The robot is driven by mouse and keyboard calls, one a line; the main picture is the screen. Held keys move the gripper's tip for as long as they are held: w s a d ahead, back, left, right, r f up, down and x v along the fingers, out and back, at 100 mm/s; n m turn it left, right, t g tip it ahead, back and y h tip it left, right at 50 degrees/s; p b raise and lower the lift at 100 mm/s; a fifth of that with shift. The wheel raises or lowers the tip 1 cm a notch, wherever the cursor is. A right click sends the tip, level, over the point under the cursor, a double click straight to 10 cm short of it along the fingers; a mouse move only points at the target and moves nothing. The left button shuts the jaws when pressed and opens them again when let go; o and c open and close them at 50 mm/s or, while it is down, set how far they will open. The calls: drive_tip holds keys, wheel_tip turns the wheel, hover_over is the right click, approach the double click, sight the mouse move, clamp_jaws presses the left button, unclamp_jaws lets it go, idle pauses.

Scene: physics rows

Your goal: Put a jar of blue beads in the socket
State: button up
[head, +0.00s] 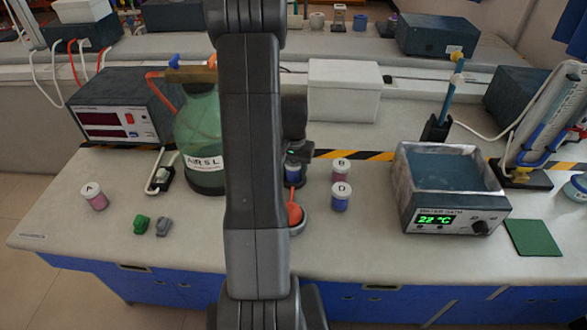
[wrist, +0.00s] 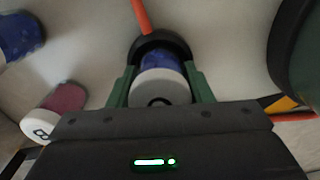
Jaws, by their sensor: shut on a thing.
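My gripper (wrist: 160,88) is shut on a jar of blue beads (wrist: 164,72) with a white lid, green fingers on both sides of it. The jar's lower end lies within the outline of a black ring-like socket (wrist: 135,52), with an orange rod leading away from it. I cannot tell whether the jar is seated or just above. A second blue jar, marked D (head: 340,198), stands on the bench to the right.
Pink jar B (head: 341,171) stands behind jar D; pink jar A (head: 95,197) is far left. An orange bulb (head: 295,213) sits in front of the held jar. A green bottle (head: 200,135) is close left, a water bath (head: 450,190) right. The front bench is mostly clear.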

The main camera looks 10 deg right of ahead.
drive_tip(key=o, duration=1.1)
wheel_tip(320, 180, up, 14)
drive_tip(key=shift+f, duration=0.15)
wheel_tip(320, 180, down, 14)
drive_tip(key=shift+r, duration=0.25)
idle(0.5)
